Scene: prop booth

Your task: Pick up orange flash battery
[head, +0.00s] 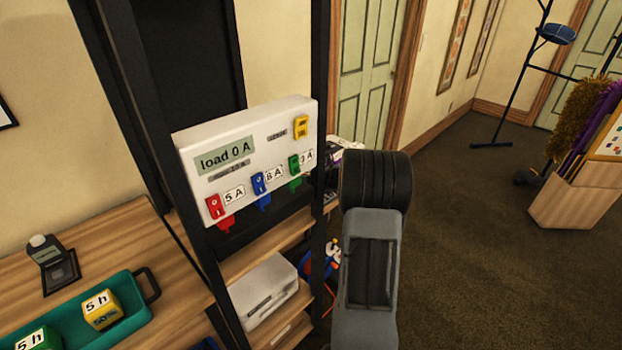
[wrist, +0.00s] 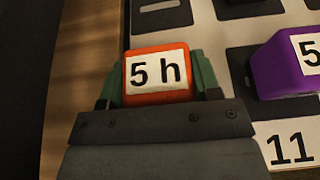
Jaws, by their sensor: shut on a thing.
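The orange flash battery (wrist: 157,76) shows in the wrist view, with a white label reading "5 h". My gripper (wrist: 158,85) has its green-tipped fingers on either side of the battery and is shut on it. The battery's lower part is hidden behind the gripper. It is held over or at the edge of a pale board with dark square slots; I cannot tell whether it is clear of the surface. In the head view my arm shows, but the gripper and the orange battery do not.
A purple battery (wrist: 288,62) sits close on the right, near a printed "11" (wrist: 288,148). In the head view a teal tray (head: 125,335) holds yellow (head: 101,308) and green (head: 38,340) batteries. A white load panel (head: 250,155) hangs on a dark rack. Carpet lies open at right.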

